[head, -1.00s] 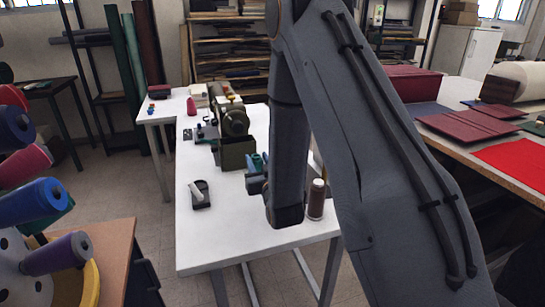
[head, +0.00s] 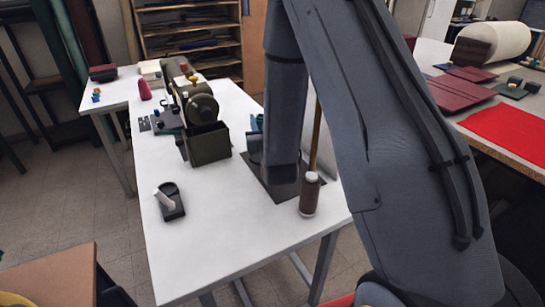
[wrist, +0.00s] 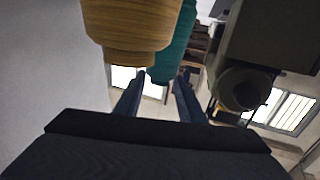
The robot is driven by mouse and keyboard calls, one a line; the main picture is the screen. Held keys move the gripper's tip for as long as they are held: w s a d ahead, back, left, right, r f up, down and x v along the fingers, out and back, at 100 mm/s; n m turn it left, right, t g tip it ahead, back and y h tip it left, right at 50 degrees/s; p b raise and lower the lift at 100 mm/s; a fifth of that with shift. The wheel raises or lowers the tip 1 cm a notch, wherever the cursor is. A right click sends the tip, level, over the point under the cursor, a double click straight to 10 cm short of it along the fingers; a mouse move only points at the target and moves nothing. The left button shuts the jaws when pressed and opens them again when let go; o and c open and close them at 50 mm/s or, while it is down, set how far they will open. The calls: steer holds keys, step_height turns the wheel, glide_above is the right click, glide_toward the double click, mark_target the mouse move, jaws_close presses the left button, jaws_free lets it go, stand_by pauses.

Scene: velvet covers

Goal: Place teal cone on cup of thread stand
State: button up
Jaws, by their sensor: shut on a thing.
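The teal cone (wrist: 177,42) is between the fingers of my gripper (wrist: 158,78) in the wrist view, and the gripper is shut on it. An ochre cone (wrist: 128,28) hangs in front of part of it in that view; I cannot tell if they touch. The thread stand shows as a dark base (head: 254,179) and a thin brass-coloured rod (head: 317,135), partly behind my arm. Its cup is hidden.
A brown spool with a white top (head: 310,195) stands at the base's right front. A green sewing machine with a box (head: 208,146) stands to the left, also dark in the wrist view (wrist: 262,45). A black holder (head: 170,202) lies on the white table (head: 215,235); the table's front left is clear.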

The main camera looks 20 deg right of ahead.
steer(key=r+m+h, duration=0.1)
steer(key=w+r+m+g+h, duration=0.1)
steer(key=h, duration=0.1)
steer(key=w+r+m+h+b, duration=0.1)
steer(key=h, duration=0.1)
steer(key=shift+a+r, duration=0.15)
steer(key=m+h, duration=0.1)
steer(key=m+g+h, duration=0.1)
steer(key=shift+s+a+r+g+h+b, duration=0.1)
steer(key=shift+a+r+g+h+b, duration=0.1)
steer(key=shift+r+g+h+b, duration=0.15)
steer(key=shift+s+a+r+m+g+h, duration=0.15)
steer(key=shift+s+a+m+g+h, duration=0.2)
steer(key=shift+m+h, duration=0.3)
steer(key=f+p, duration=0.1)
steer(key=f, duration=0.9)
steer(key=shift+s, duration=0.2)
steer(key=o, duration=1.4)
steer(key=shift+w+f, duration=0.1)
steer(key=shift+f, duration=0.1)
steer(key=shift+c, duration=0.2)
steer(key=shift+r, duration=0.15)
